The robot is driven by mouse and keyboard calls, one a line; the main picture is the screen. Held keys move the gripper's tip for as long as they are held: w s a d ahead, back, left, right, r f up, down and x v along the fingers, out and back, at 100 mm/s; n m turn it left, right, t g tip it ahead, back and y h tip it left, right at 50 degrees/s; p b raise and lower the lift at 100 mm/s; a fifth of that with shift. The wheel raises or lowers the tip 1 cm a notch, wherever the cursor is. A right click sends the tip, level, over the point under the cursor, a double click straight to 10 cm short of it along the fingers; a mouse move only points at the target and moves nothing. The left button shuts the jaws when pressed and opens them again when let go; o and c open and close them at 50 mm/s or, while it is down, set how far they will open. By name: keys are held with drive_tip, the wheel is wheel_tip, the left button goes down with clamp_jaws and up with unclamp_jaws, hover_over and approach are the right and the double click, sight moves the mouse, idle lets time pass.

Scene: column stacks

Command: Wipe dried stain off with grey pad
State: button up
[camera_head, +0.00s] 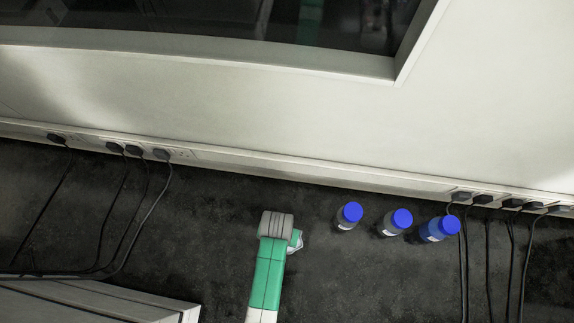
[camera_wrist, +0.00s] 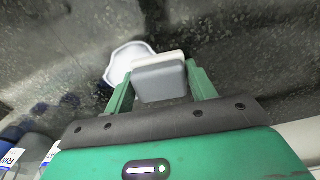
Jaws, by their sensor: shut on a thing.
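My gripper (camera_wrist: 159,82) shows in the wrist view with its two green fingers closed on the sides of a grey pad (camera_wrist: 160,84). The pad is a block with a pale layer along its far edge. A pale, whitish patch with a rounded outline (camera_wrist: 122,58) lies just beyond and left of the pad, partly hidden behind it. I cannot tell for sure whether it is the dried stain or whether the pad touches it. In the head view a pale patch (camera_head: 297,244) shows beside my arm, which hides the pad.
Blue-capped bottles stand to the right: one (camera_head: 348,215), a second (camera_head: 397,222) and a third (camera_head: 440,230). Plugged black cables (camera_head: 126,195) hang at left, others (camera_head: 488,245) at right. A pale wall (camera_head: 240,110) runs behind the dark worktop (camera_head: 215,215).

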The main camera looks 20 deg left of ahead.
drive_tip(key=shift+s+a, duration=0.2)
drive_tip(key=shift+a, duration=0.6)
wheel_tip(320, 180, up, 3)
drive_tip(key=shift+a+f+p, duration=0.15)
drive_tip(key=shift+f+p, duration=0.05)
drive_tip(key=shift+p, duration=0.8)
wheel_tip(320, 180, up, 6)
drive_tip(key=p, duration=0.6)
drive_tip(key=shift+f, duration=0.15)
